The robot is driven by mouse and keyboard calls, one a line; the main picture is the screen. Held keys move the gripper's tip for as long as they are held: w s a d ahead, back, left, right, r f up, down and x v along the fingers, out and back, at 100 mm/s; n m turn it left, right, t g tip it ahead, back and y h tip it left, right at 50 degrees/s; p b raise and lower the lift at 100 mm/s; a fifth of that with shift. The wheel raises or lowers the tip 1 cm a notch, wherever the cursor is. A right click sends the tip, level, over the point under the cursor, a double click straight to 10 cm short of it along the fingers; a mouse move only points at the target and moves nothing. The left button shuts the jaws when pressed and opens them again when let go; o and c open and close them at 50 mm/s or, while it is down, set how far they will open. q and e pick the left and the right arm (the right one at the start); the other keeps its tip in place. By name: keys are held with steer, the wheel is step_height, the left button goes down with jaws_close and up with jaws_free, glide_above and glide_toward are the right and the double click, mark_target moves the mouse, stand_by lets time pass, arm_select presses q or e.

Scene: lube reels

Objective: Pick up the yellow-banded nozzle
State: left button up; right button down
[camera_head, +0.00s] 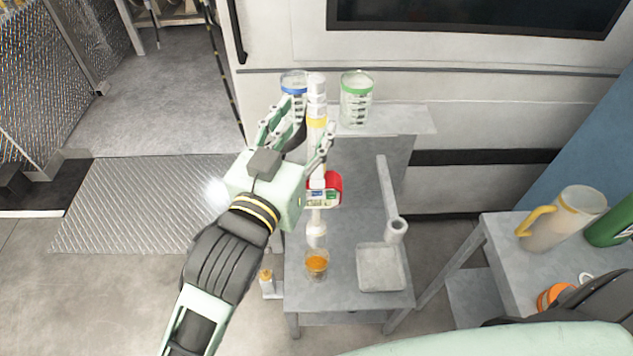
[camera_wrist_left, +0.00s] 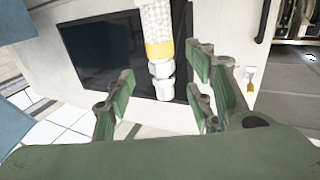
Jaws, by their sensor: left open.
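The yellow-banded nozzle (camera_head: 316,122) is a white upright cylinder with a yellow band, in the upper middle of the head view. It also shows in the left wrist view (camera_wrist_left: 158,48), hanging down from the top edge. My left gripper (camera_head: 304,132) is open, its fingers spread close to the nozzle. In the left wrist view my left gripper (camera_wrist_left: 162,88) has the nozzle's lower end appearing between its fingers, with gaps on both sides. I cannot tell how deep the nozzle is between them. My right gripper is not in view.
Blue-rimmed (camera_head: 294,82) and green-rimmed (camera_head: 357,98) clear containers stand by the wall. Below are a red-cased meter (camera_head: 332,188), an amber cup (camera_head: 317,264) and a grey tray (camera_head: 381,281). A jug (camera_head: 566,218) stands on the right table.

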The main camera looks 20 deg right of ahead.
mark_target(314, 114)
arm_select(q)
steer(key=p+x, duration=0.1)
steer(key=x, duration=0.1)
steer(key=p+x, duration=0.1)
steer(key=x, duration=0.2)
steer(key=shift+w+f, duration=0.2)
steer(key=shift+w, duration=0.1)
steer(key=shift+w+d+f, duration=0.1)
steer(key=shift+w+d, duration=0.2)
steer(key=shift+w, duration=0.05)
jaws_close()
stand_by(0.4)
